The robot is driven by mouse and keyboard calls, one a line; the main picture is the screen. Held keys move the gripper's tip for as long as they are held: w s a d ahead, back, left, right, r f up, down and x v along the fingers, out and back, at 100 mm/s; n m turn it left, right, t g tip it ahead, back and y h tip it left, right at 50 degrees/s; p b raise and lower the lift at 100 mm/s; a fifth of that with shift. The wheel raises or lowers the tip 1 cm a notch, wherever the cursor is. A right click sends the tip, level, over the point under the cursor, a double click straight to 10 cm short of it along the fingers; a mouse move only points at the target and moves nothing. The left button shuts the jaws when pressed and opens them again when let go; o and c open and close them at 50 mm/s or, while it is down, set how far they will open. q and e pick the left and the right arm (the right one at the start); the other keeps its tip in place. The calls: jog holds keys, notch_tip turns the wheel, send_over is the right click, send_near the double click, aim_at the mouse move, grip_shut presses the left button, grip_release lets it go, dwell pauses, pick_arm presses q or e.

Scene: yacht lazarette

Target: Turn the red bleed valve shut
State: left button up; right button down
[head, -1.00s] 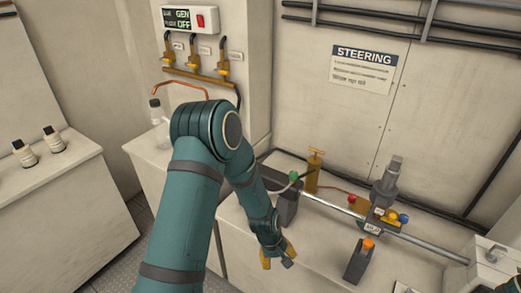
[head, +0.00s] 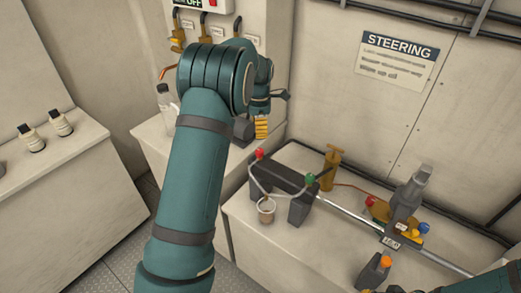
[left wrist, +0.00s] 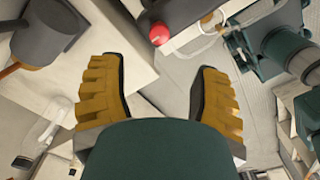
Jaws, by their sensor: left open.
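A round red knob (head: 259,153) sits on the left end of a dark grey cylinder (head: 282,170). A green knob (head: 309,180) is at its right end. Another red knob (head: 369,201) is by the steering ram, so the head view does not settle which is the bleed valve. My left gripper (head: 270,112) is open and empty, above and behind the left red knob, not touching it. In the left wrist view a red knob (left wrist: 159,33) shows just beyond and between the open fingers (left wrist: 160,68). My right arm (head: 495,283) enters at bottom right; its fingers are not clear.
A clear tube runs from the cylinder to a small cup (head: 267,210). A brass pump (head: 330,168) and a grey ram fitting (head: 410,200) stand to the right. A clear bottle (head: 166,104) stands on the left bench. The white bench front is clear.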

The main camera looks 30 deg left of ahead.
aim_at(260, 150)
pick_arm(q)
notch_tip(260, 150, down, 11)
jog(key=shift+r, duration=0.1)
dwell(0.4)
grip_shut()
